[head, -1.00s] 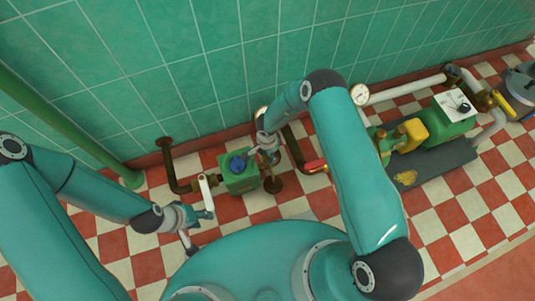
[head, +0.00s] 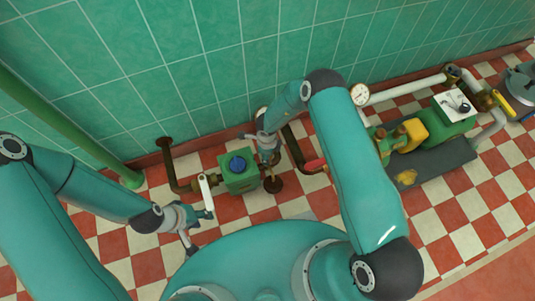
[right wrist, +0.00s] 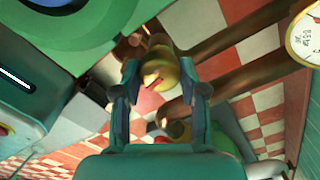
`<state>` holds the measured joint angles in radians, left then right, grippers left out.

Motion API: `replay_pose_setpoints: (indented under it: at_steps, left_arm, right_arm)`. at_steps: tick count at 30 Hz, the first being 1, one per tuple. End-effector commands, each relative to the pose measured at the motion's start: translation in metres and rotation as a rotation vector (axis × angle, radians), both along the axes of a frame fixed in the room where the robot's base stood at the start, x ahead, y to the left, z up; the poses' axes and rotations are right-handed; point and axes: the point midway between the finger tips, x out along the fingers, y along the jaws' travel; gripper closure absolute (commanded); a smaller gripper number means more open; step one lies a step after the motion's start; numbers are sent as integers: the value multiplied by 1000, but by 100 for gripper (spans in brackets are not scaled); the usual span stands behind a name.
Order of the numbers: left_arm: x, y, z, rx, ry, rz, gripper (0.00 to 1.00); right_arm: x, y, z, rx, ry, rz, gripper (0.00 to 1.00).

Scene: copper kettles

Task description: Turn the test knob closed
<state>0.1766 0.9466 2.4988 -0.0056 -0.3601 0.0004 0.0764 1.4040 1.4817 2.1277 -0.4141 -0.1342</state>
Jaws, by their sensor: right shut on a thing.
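A small brass knob (right wrist: 163,70) with a reddish slot mark sits between the two fingers of my right gripper (right wrist: 160,78) in the right wrist view. The fingers are shut on it from both sides. It looks like the test knob. In the head view my right gripper (head: 268,158) is just right of the green box (head: 240,179) with a blue knob (head: 237,164) on top. The arm and fingers hide the brass knob there. My left gripper (head: 198,229) is open and empty, low and left of the green box, near the white lever (head: 206,187).
Rusty pipes (head: 168,165) run along the floor by the green tiled wall. A gauge (head: 360,95) shows behind my right arm; a gauge (right wrist: 306,38) is also in the right wrist view. A green and yellow pump (head: 407,137) stands right. Checkered floor is free at lower right.

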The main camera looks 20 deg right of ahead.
Motion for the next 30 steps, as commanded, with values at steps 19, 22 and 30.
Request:
replay_pose_setpoints:
  at_steps: [19, 22, 30]
  left_arm:
    - [0, 0, 0, 0, 0, 0, 60]
    - [0, 0, 0, 0, 0, 0, 60]
    - [0, 0, 0, 0, 0, 0, 60]
  right_arm:
    - [1, -1, 0, -2, -1, -225, 93]
    - [1, -1, 0, -2, -1, -226, 93]
    - [1, -1, 0, -1, -2, -226, 46]
